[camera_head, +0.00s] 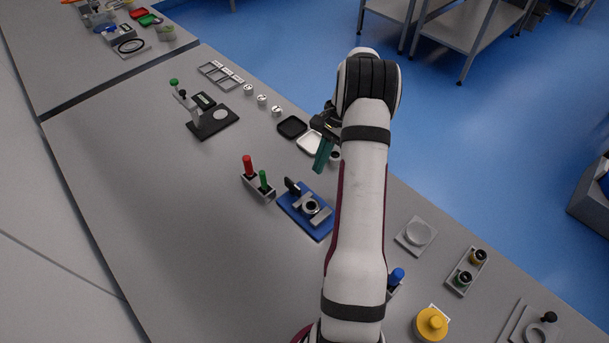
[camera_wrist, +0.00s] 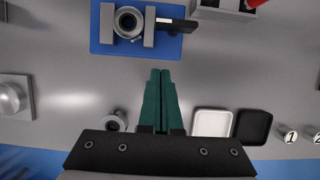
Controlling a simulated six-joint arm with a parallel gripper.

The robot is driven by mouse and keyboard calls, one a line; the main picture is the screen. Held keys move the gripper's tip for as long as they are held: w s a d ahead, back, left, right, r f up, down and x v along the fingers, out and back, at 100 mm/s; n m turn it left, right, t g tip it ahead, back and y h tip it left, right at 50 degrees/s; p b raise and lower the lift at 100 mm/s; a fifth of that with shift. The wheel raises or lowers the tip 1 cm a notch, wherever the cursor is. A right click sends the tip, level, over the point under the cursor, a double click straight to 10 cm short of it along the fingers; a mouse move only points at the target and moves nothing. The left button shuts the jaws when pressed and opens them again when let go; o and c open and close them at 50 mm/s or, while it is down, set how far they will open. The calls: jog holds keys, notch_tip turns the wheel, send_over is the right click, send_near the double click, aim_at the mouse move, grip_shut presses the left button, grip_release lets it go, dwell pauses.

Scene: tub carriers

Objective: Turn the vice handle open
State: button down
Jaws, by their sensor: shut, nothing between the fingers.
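The vice has a blue base plate (camera_head: 296,212) with two grey jaws and a round, dark-centred part between them. My gripper (camera_head: 320,168) has teal fingers, shut and empty, above the table behind the vice. In the wrist view the closed fingertips (camera_wrist: 160,72) point toward the vice, apart from the handle.
A grey holder (camera_head: 258,190) with red and green handled tools stands left of the vice. White (camera_head: 309,143) and black (camera_head: 292,126) trays lie behind it. A small grey ring part (camera_wrist: 115,122) is near my fingers. My arm hides some table right of the vice.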

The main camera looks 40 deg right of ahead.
aim_at(293, 188)
jog(key=shift+x, duration=1.1)
jog(key=a, duration=0.2)
jog(key=shift+a, duration=1.05)
